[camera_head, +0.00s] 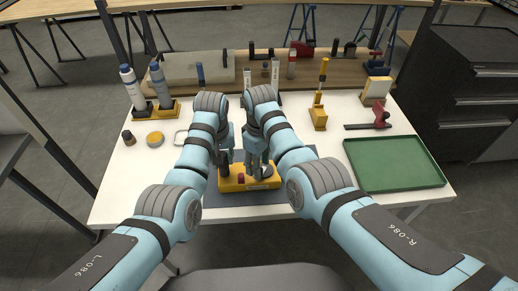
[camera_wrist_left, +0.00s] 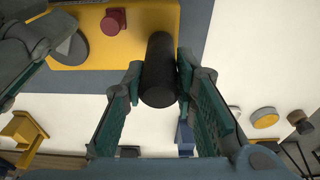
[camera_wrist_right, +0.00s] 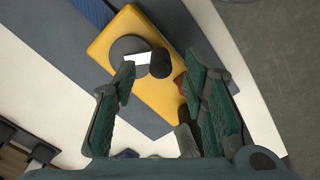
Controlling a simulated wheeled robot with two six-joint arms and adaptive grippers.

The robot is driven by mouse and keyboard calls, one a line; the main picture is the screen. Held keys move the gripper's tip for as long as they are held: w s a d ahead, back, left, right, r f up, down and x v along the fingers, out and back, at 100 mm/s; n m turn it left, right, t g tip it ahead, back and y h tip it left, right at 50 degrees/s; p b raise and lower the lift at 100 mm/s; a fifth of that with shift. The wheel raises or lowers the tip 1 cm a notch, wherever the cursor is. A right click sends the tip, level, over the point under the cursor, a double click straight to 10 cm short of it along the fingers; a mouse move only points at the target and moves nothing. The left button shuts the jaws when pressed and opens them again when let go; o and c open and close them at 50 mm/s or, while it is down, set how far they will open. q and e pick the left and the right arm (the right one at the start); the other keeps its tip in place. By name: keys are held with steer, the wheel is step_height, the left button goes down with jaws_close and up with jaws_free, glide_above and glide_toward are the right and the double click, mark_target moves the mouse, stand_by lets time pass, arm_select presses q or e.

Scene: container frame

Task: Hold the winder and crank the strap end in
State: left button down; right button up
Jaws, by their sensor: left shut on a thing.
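The winder is a yellow base (camera_head: 231,185) on a dark grey mat at the table's front middle. It carries a black upright handle (camera_wrist_left: 158,60), a small red knob (camera_wrist_left: 113,21) and a grey disc (camera_wrist_right: 120,52) with a black crank knob (camera_wrist_right: 160,63) and a pale strip. My left gripper (camera_head: 226,166) is shut on the black handle at the winder's left end. My right gripper (camera_head: 260,166) is open above the disc end; in the right wrist view the crank knob shows between its spread fingers (camera_wrist_right: 160,68), apparently not touching them. I cannot make out a strap end.
A green tray (camera_head: 396,188) lies right of the mat. A yellow block with an upright handle (camera_head: 319,117) and a red-black tool (camera_head: 380,119) stand behind it. Two bottles (camera_head: 133,90) (camera_head: 161,88), a round tin (camera_head: 155,139) and a dark cup (camera_head: 129,138) are at left. A wooden shelf (camera_head: 340,72) lines the back.

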step_height(320, 180, up, 8)
steer(key=shift+w+r, duration=0.15)
steer(key=shift+r, duration=0.05)
